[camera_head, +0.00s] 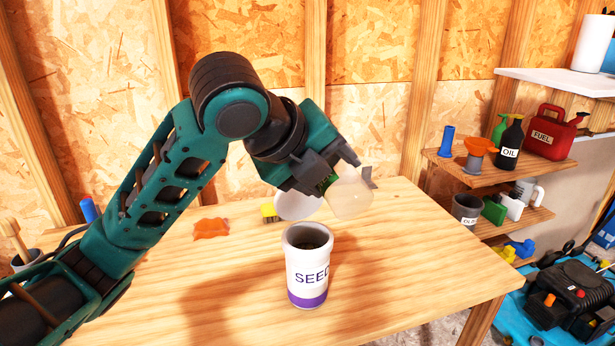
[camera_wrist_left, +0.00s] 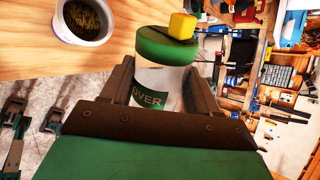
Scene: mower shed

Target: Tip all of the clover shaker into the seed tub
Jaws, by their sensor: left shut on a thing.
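My left gripper (camera_head: 345,178) is shut on the clover shaker (camera_head: 350,196), which is tilted well over, above and just behind the seed tub. In the left wrist view the shaker (camera_wrist_left: 160,78) sits between both fingers, with a green lid, a clear body and a green label partly reading "OVER". How much is inside I cannot tell. The seed tub (camera_head: 307,275) stands upright on the table, white with a purple band and an open top. In the left wrist view the tub (camera_wrist_left: 84,36) holds dark, brownish-yellow contents. I see no falling stream. My right gripper is not in view.
The wooden table (camera_head: 420,240) is clear right of the tub. A yellow block (camera_head: 268,212) and an orange cloth-like piece (camera_head: 211,228) lie behind the tub. Shelves at right hold a red fuel can (camera_head: 550,132), an oil bottle (camera_head: 511,142) and funnels.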

